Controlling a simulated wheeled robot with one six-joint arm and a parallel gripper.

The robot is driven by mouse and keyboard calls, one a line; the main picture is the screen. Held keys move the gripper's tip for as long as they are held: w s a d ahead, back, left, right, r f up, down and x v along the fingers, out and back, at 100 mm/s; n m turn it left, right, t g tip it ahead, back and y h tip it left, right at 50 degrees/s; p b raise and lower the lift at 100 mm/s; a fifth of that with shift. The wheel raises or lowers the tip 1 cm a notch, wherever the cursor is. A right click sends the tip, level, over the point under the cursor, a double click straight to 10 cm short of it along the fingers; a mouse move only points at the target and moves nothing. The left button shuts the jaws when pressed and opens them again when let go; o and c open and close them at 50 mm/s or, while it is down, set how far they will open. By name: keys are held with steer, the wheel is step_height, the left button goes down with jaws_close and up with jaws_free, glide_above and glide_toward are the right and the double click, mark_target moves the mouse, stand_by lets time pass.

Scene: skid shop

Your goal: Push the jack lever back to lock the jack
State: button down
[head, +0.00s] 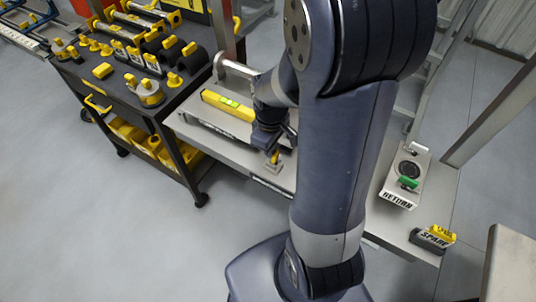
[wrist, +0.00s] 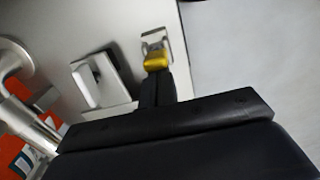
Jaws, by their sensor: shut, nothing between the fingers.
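The jack lever (head: 275,157) is a small yellow-tipped lever on a metal bracket near the front edge of the grey bench (head: 215,131). In the wrist view its yellow grip (wrist: 157,62) lies just beyond my fingertips, with the metal bracket (wrist: 153,40) behind it. My gripper (head: 267,143) is shut and empty, pointing down right beside the lever. In the wrist view my gripper (wrist: 155,84) appears close against the yellow grip; I cannot tell whether they touch. My arm hides part of the bench and whatever lies behind it.
A yellow spirit level (head: 228,104) lies on the bench left of my gripper. A black cart (head: 135,95) with yellow parts stands further left. The RETURN box (head: 404,180) and SPARE holder (head: 433,239) are at the right. A grey plate with a handle (wrist: 96,82) is left of the lever.

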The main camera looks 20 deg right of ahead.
steer(key=shift+s+d, duration=0.2)
steer(key=shift+s, duration=0.05)
step_height(320, 180, up, 7)
steer(key=p, duration=0.6)
steer(key=shift+w+a, duration=0.3)
steer(key=shift+w, duration=0.1)
steer(key=shift+f, duration=0.15)
steer(key=f+b, duration=0.6)
steer(key=f, duration=0.1)
steer(key=shift+s+d, duration=0.3)
steer(key=shift+s, duration=0.1)
steer(key=shift+r, duration=0.15)
